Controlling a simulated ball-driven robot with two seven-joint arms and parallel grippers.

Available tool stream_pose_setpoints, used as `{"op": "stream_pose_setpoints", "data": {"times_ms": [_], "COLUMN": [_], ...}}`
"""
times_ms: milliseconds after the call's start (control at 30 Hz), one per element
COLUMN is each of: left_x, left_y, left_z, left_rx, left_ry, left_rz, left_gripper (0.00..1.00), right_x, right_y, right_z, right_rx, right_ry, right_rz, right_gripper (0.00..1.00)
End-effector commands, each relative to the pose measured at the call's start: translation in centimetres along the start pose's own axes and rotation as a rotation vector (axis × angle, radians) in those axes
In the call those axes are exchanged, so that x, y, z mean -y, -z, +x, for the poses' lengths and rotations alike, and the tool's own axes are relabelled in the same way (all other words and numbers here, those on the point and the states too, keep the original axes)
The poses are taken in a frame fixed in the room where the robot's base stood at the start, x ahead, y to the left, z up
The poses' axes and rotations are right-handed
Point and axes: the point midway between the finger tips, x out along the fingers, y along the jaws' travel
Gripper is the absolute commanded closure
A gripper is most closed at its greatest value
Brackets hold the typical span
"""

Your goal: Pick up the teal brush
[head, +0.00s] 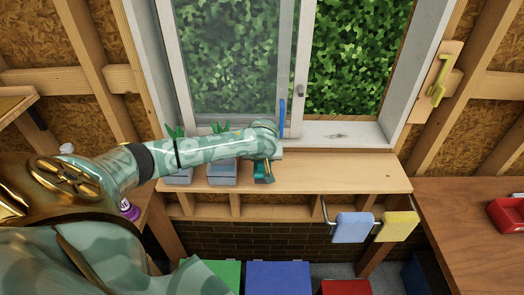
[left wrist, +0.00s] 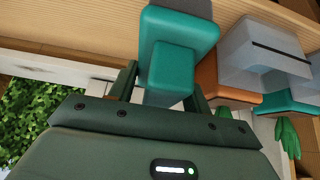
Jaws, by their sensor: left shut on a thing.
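The teal brush (left wrist: 180,48) is a blocky teal piece with a grey part at its top edge in the left wrist view. My left gripper (left wrist: 163,82) is shut on its narrower teal end, with one dark finger on each side. In the head view the left arm reaches in from the left, and the gripper (head: 264,168) is low over the wooden shelf below the window, mostly hidden by the wrist. I cannot tell whether the brush touches the shelf. My right gripper is in neither view.
Grey-blue planters (head: 222,173) with green leaves stand left of the gripper on the shelf (head: 345,172). The shelf's right half is clear. The window is partly open. Blue (head: 353,226) and yellow (head: 399,226) towels hang below. A red tray (head: 507,215) sits on the right bench.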

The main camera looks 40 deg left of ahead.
Motion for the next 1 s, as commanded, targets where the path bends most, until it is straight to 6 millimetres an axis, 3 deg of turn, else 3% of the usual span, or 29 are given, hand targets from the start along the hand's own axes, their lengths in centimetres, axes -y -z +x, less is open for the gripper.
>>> {"op": "stream_pose_setpoints", "data": {"times_ms": [267,500,700,1000], "left_x": [-0.6,-1.1,-1.5,-1.6], "left_y": [-0.6,-3.6,-5.2,-6.0], "left_z": [-7.0,-11.0,-13.2,-14.4], "left_rx": [-0.002,0.001,0.000,-0.002], "left_ry": [-0.004,-0.004,-0.002,-0.001], "left_rz": [0.003,0.001,0.001,0.000], "left_gripper": [0.80,0.80,0.80,0.80], "right_x": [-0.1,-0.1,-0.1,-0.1], "right_y": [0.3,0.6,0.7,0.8], "right_z": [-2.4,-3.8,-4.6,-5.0], "right_rx": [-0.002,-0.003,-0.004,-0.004], "right_ry": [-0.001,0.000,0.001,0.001], "right_rz": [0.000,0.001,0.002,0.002], "right_gripper": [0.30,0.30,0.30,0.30]}}
